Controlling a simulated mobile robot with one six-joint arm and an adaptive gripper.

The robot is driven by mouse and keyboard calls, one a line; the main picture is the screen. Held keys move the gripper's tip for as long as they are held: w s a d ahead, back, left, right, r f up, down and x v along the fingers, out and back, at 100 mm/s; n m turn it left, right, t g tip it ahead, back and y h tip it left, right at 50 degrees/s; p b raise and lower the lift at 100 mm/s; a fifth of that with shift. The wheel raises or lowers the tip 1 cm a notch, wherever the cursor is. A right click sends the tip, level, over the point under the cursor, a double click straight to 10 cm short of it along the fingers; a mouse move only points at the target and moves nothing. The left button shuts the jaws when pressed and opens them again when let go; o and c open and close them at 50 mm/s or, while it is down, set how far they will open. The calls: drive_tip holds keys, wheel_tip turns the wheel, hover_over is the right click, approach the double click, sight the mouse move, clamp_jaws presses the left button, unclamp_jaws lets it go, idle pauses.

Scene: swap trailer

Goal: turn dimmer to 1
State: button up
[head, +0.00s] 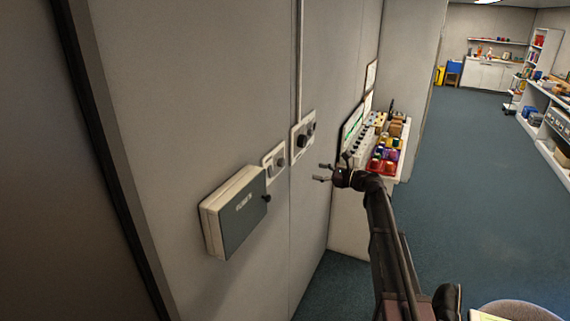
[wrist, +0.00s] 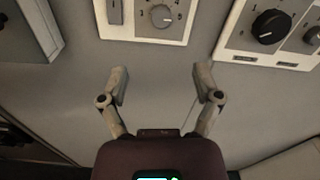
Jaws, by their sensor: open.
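The likely dimmer is a small grey round knob (wrist: 162,15) beside a rocker switch (wrist: 114,12) on a white wall plate (wrist: 145,34). Small numerals ring it at the top edge of the wrist view; I cannot tell which one it points to. In the head view the same plate (head: 268,172) is on the wall between a grey box and another knob panel. My gripper (wrist: 160,76) is open and empty, its fingertips apart below the plate in the wrist view. In the head view my gripper (head: 320,173) is to the right of the plate, touching nothing visible.
A second plate (wrist: 233,43) with black knobs is at right in the wrist view. A grey box (head: 238,218) juts from the wall on the left. A shelf with colourful items (head: 385,160) stands behind my arm. Open blue floor (head: 480,190) lies to the right.

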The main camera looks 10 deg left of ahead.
sight(284, 163)
drive_tip(key=x, duration=1.3)
drive_tip(key=shift+w+a, duration=0.15)
drive_tip(key=shift+w, duration=0.15)
drive_tip(key=shift+c, duration=0.2)
clamp_jaws()
